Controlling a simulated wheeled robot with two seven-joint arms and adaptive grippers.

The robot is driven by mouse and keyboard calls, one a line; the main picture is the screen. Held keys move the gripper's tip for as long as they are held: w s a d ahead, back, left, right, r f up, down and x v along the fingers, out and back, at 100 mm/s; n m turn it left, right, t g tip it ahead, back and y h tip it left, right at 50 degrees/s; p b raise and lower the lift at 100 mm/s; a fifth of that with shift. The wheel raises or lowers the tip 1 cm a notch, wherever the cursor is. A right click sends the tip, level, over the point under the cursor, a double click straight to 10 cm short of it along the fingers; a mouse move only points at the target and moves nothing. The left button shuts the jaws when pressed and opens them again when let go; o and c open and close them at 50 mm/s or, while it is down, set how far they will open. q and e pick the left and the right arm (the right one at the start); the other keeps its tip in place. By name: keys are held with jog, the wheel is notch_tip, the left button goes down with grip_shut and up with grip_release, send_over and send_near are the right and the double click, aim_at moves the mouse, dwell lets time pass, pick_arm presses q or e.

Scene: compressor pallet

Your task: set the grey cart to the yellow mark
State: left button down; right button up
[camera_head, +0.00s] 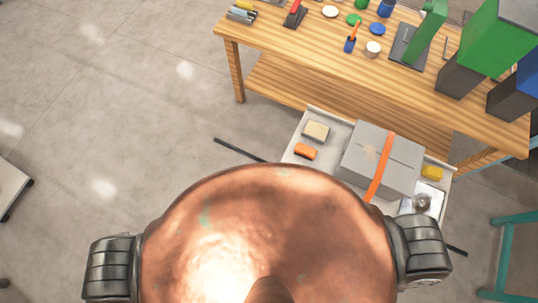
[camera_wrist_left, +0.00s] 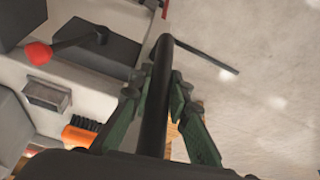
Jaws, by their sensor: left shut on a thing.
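The grey cart (camera_head: 297,157) stands in front of the wooden workbench in the head view. It carries a grey box with an orange strap (camera_head: 388,160), a tan block (camera_head: 316,131), an orange item (camera_head: 305,152) and a yellow item (camera_head: 432,172). My copper-coloured body hides its near side. My left gripper (camera_wrist_left: 162,88) has its green-dark fingers on either side of a black bar (camera_wrist_left: 154,125) in the left wrist view and is shut on it. The bar looks like a cart handle, but its join is not clear. My right gripper and the yellow mark are not seen.
The wooden workbench (camera_head: 290,62) blocks the far side, with green and grey machines (camera_head: 490,40) on it. A teal frame (camera_head: 510,255) stands at the right. A pale wheeled edge (camera_head: 12,188) is at the far left. Grey floor (camera_head: 120,100) is open at left.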

pick_arm(q)
jog(key=c, duration=1.8)
grip_release()
jog(key=shift+w+a, duration=0.25)
jog(key=shift+a, duration=0.2)
jog(key=shift+r, duration=0.1)
